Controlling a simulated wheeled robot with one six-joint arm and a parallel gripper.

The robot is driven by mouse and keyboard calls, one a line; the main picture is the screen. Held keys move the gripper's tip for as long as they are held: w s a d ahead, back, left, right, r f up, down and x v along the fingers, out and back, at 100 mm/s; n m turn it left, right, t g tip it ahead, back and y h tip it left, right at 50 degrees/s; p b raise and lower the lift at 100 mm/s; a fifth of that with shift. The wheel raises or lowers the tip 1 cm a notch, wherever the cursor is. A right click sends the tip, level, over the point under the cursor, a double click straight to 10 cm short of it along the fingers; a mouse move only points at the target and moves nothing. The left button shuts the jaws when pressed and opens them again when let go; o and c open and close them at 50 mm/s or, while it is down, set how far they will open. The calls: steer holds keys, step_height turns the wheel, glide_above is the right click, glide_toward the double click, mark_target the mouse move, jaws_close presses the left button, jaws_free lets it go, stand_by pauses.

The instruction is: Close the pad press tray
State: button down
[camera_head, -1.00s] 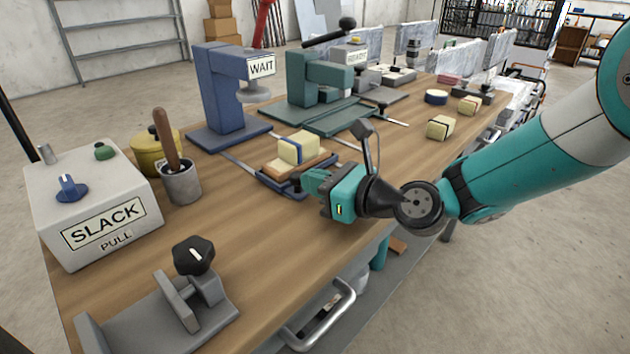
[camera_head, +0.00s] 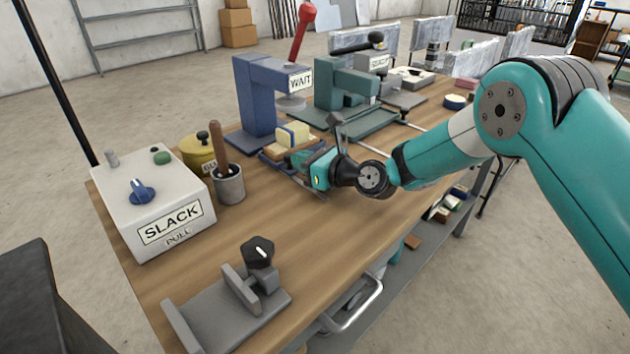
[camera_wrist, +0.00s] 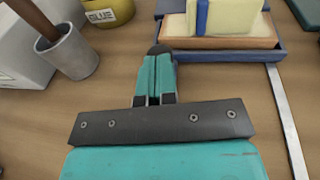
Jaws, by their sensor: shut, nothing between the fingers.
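The pad press is the blue press (camera_head: 252,90) with a WAIT sign, at the back left of the bench. Its blue tray (camera_wrist: 232,56) carries a wood-coloured block and a cream pad (camera_head: 293,133) with a blue stripe. The tray sits close to the press base, with its pad still outside the press head. My gripper (camera_wrist: 160,50) is shut and empty, its tip at the tray's front left corner. Whether it touches cannot be told. A metal rail (camera_wrist: 287,120) runs out in front of the tray.
A grey cup (camera_head: 230,185) with a wooden-handled tool, a yellow glue pot (camera_head: 198,152) and the SLACK box (camera_head: 150,205) stand left of my gripper. A green press (camera_head: 345,90) stands at right. The bench in front is clear up to a grey clamp fixture (camera_head: 235,310).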

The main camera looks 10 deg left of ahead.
steer(key=shift+w+a+r, duration=0.15)
steer(key=shift+s+d, duration=0.25)
steer(key=shift+d, duration=0.2)
steer(key=v, duration=1.3)
steer(key=s+d+r+n+g+h, duration=0.25)
steer(key=s+r+n+g, duration=0.25)
steer(key=s+r+n, duration=0.55)
steer(key=s+d+n+g+h, duration=0.1)
steer(key=s+d+n+h, duration=0.3)
steer(key=s+d+n, duration=0.45)
steer(key=s+d+n+g+h, duration=0.1)
steer(key=s+d+n+h, duration=0.35)
steer(key=s+n, duration=0.6)
steer(key=a+r+p+v, duration=0.1)
steer(key=a+p+v, duration=0.1)
steer(key=p+v, duration=1)
steer(key=shift+w+a+n+y+p, duration=0.15)
steer(key=shift+a+n+y+p, duration=0.15)
steer(key=shift+a+n, duration=0.05)
